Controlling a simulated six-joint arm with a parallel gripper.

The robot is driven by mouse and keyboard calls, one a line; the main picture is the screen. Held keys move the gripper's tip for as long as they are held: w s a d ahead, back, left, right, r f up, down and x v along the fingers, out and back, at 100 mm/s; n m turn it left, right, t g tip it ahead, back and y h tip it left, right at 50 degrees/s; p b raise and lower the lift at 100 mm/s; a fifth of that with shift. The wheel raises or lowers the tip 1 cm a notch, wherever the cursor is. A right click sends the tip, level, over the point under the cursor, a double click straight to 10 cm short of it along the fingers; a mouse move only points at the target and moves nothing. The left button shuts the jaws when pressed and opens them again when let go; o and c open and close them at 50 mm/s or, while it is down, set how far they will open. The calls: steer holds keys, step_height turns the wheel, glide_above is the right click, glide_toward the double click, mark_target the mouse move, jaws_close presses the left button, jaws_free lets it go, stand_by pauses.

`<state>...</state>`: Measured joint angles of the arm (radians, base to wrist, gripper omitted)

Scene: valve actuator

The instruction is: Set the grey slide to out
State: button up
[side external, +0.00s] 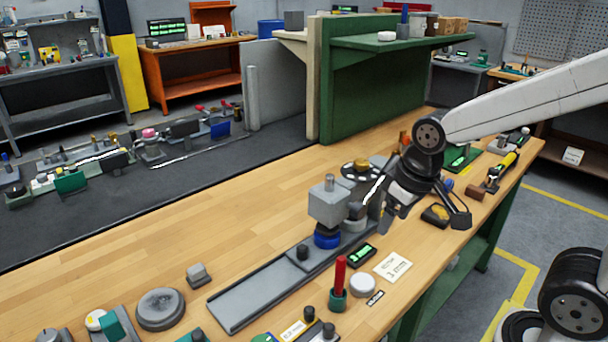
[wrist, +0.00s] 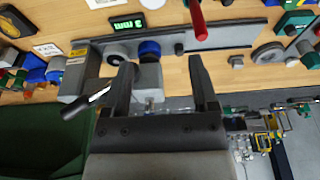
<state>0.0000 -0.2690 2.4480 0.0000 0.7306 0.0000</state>
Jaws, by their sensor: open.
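The grey slide (side external: 285,264) lies in a long grey track (side external: 234,305) on the wooden bench, with a small black knob (side external: 302,252) standing on it. The track's near left stretch is bare. In the wrist view the track (wrist: 228,35) runs across the top and the black knob (wrist: 179,49) shows above the fingers. My gripper (side external: 382,212) is open and empty, to the right of the block. In the wrist view my gripper (wrist: 162,68) has its fingers apart, with the block (wrist: 150,80) partly behind the left finger.
A red upright handle (side external: 340,275), a white round knob (side external: 363,284), a green-lit display (side external: 361,255) and a card (side external: 393,266) sit right of the track. A grey disc (side external: 160,309) lies left of it. The bench's left middle is clear. A green shelf (side external: 370,90) stands behind.

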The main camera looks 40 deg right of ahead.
steer(key=v, duration=0.2)
steer(key=g, duration=0.3)
glide_above(302, 247)
step_height(302, 247, down, 13)
steer(key=shift+f, duration=0.1)
stand_by(0.8)
steer(key=shift+f, duration=3.85)
jaws_close()
